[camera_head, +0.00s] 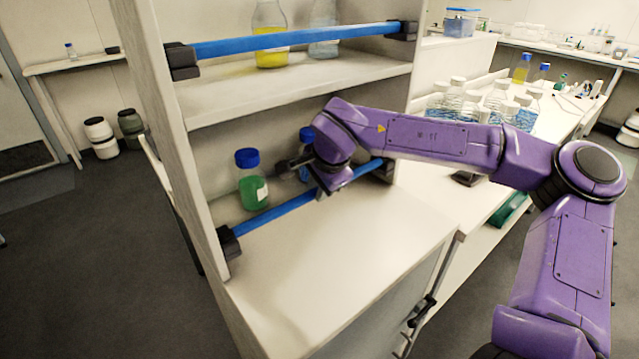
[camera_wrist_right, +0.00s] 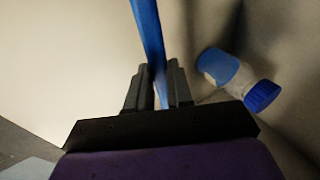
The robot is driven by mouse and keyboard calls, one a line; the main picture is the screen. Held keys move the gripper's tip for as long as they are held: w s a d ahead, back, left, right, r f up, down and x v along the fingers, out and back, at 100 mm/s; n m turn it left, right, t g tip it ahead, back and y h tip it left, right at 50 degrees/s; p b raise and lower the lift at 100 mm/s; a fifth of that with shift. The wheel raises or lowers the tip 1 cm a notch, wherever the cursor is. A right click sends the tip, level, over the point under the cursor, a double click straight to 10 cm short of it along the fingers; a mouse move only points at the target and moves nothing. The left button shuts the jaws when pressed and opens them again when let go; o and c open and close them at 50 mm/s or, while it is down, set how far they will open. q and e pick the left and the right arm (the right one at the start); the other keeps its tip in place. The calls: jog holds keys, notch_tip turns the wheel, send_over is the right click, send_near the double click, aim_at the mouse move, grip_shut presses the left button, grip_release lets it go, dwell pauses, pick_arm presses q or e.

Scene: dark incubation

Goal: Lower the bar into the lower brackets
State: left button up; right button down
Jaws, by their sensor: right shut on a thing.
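The lower blue bar (camera_head: 274,213) spans the front of the shelf's lower bay, just above the white surface. Its left end meets a black lower bracket (camera_head: 229,243) and its right end is at another black lower bracket (camera_head: 387,171). How deep the ends sit in the brackets is too small to tell. My right gripper (camera_head: 324,190) is shut on this bar right of its middle; in the right wrist view the bar (camera_wrist_right: 148,38) runs between the two fingers (camera_wrist_right: 159,88). A second blue bar (camera_head: 270,42) lies across the upper brackets. My left gripper is out of view.
A green bottle (camera_head: 250,188) with a blue cap stands behind the lower bar, left of my gripper. Another blue-capped bottle (camera_head: 306,139) is partly hidden behind my wrist. Upper bottles (camera_head: 269,35) stand behind the upper bar. The counter (camera_head: 330,265) in front is clear.

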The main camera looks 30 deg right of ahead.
jog(key=c, duration=0.9)
grip_release()
jog(key=v, duration=1)
jog(key=shift+s+r+b, duration=0.1)
jog(key=shift+r+b, duration=0.15)
jog(key=shift+b, duration=0.1)
jog(key=shift+a, duration=0.1)
